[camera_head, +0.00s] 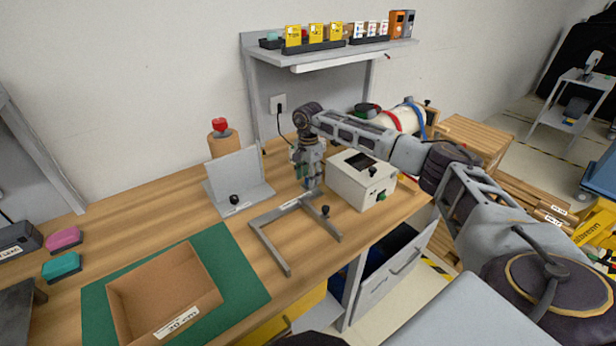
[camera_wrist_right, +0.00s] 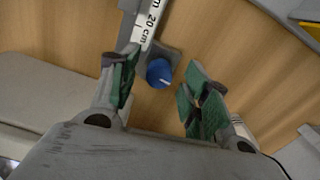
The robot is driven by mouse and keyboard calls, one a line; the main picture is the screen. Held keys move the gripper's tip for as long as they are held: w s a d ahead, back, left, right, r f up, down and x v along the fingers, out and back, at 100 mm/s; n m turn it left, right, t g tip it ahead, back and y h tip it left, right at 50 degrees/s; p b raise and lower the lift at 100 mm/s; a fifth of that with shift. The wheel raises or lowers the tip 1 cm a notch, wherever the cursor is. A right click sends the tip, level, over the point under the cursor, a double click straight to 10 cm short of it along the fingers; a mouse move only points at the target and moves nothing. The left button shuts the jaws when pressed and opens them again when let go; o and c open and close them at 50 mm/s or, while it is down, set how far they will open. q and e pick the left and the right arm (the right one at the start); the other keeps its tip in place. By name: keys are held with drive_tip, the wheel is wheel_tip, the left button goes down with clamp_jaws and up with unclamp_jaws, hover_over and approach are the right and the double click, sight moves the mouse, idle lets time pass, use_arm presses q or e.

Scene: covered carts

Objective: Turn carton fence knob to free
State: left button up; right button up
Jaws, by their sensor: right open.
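The carton fence, a grey metal frame (camera_head: 271,247), lies on the wooden table right of the green mat. A black knob (camera_head: 325,210) stands on its right part. My right gripper (camera_head: 312,185) points down over the frame's far corner. In the right wrist view it is open and empty (camera_wrist_right: 160,80). A blue knob (camera_wrist_right: 159,72) on a grey plate shows between its fingertips, beside a rail with a "20 cm" label (camera_wrist_right: 149,22). I cannot tell whether the fingers are level with the knob; in the head view the gripper hides it. My left gripper is not in view.
A grey upright bracket (camera_head: 236,172) with a black knob stands behind left. A white box (camera_head: 350,186) with a green button is close on the right. An open cardboard carton (camera_head: 135,322) sits on the green mat (camera_head: 240,271). A shelf (camera_head: 330,54) rises behind.

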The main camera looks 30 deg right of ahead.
wheel_tip(320, 180, up, 12)
idle(0.6)
idle(0.6)
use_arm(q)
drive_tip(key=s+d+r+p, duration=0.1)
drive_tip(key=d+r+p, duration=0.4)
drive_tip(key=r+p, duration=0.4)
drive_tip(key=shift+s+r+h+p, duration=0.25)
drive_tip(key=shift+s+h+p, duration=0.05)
use_arm(e)
wheel_tip(320, 180, up, 10)
drive_tip(key=shift+f, duration=0.25)
use_arm(q)
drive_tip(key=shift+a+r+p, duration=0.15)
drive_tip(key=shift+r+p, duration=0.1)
drive_tip(key=shift+p, duration=0.05)
use_arm(e)
drive_tip(key=shift+r, duration=0.3)
